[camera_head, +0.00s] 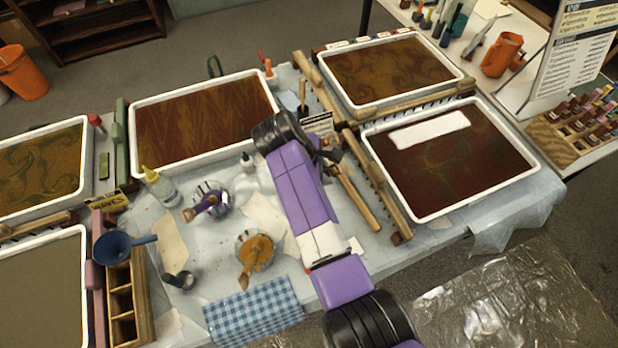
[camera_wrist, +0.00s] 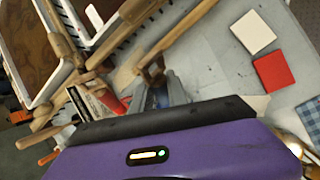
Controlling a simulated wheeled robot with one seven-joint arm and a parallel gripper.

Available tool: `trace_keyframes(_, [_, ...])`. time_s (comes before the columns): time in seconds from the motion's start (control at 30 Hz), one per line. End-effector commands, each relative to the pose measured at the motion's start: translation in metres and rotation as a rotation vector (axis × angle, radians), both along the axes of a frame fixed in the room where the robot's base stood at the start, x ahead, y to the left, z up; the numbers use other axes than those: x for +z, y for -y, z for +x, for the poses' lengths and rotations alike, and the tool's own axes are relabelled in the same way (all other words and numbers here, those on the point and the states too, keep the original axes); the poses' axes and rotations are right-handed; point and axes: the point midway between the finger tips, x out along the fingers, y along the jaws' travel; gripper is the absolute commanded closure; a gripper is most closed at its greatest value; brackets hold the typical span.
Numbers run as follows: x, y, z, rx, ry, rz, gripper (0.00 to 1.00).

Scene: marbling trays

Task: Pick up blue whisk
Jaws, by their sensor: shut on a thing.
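My gripper (camera_wrist: 165,92) is shut on the blue whisk (camera_wrist: 156,98), which shows as a small patch of blue between the grey fingers in the wrist view. A brown, wood-coloured piece stands out just beyond the fingertips; I cannot tell whether it belongs to the whisk. In the head view my gripper (camera_head: 328,154) is over the middle of the covered table, mostly hidden behind my purple arm. The whisk cannot be made out clearly there.
White-rimmed trays (camera_head: 361,138) of dark marbled liquid surround the middle. Wooden rakes (camera_head: 356,190) lie beside my gripper.

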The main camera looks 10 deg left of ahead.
Motion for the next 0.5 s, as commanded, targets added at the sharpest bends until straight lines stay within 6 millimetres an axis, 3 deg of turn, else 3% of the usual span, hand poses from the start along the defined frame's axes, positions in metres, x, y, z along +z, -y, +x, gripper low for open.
trace_keyframes(0.33, [0.003,0.0,0.0,0.0,0.0,0.0,1.0])
trace_keyframes(0.5, [0.017,-0.001,0.001,-0.001,0.002,0.002,1.0])
